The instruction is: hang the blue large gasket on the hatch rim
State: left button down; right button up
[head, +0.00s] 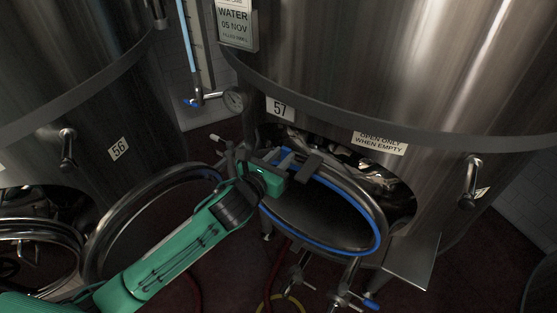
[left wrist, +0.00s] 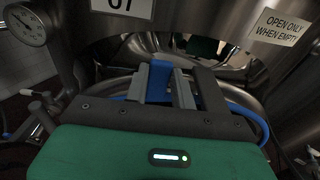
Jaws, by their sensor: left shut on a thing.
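The blue large gasket (head: 377,222) is a big oval ring in front of tank 57. It runs close along the edge of the oval metal hatch rim (head: 362,192); I cannot tell whether it touches or rests on it. My left gripper (head: 292,163) is at the ring's upper left, shut on the gasket. In the left wrist view, a blue part of the gasket (left wrist: 160,80) stands between the grey fingers (left wrist: 168,88), and the ring curves away to the right. My gripper and arm hide part of the ring's left side. My right gripper is not in view.
Tank 57 (head: 400,60) has a dark hatch opening (head: 400,190) behind the ring, a gauge (head: 234,99) and a handle (head: 472,180). Tank 56 (head: 70,70) stands left with its own open hatch. Pipe valves (head: 340,298) stand below on the dark red floor.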

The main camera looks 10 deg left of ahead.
pick_arm(q)
jog(key=shift+w+d+r, duration=0.1)
jog(key=shift+w+d, duration=0.05)
jog(key=shift+w, duration=0.25)
jog(key=shift+x, duration=0.8)
jog(key=shift+r, duration=0.1)
jog(key=shift+w+d+p, duration=0.1)
jog(key=shift+p, duration=0.4)
jog(key=c, duration=1.1)
grip_release()
jog(key=b+v, duration=0.4)
jog(key=v, duration=0.9)
jog(key=shift+s+a+b, duration=0.2)
jog(key=shift+s+b, duration=0.1)
jog(key=shift+b, duration=0.05)
